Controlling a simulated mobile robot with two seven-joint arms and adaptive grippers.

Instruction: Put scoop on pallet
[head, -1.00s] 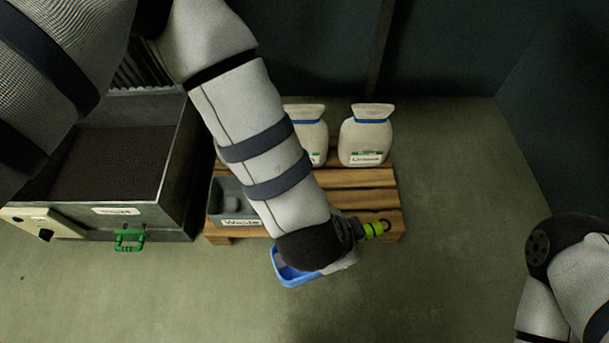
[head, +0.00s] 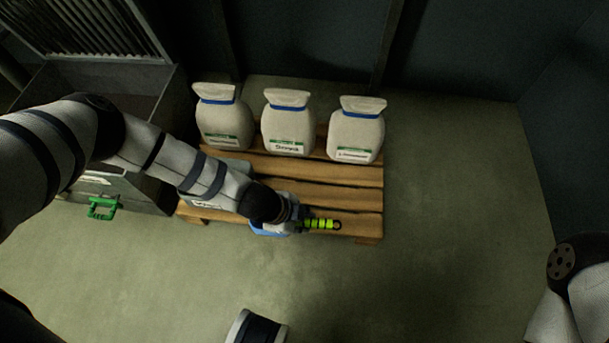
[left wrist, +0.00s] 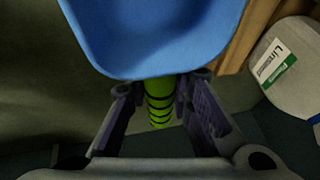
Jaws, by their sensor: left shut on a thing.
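The scoop has a blue bowl (head: 262,231) and a yellow-green handle (head: 322,224). My left gripper (head: 300,223) is shut on the handle near the bowl. In the left wrist view, the blue bowl (left wrist: 152,35) fills the top, and the green handle (left wrist: 158,103) runs between the fingers (left wrist: 160,112). The wooden pallet (head: 330,172) lies on the floor below. The handle overlaps the pallet's front board in the head view, and the bowl lies at its front edge. I cannot tell whether the scoop touches the pallet. My right gripper is out of view.
Three cream bags (head: 222,125), (head: 288,132), (head: 356,137) stand along the pallet's back. The pallet's middle and right boards are bare.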

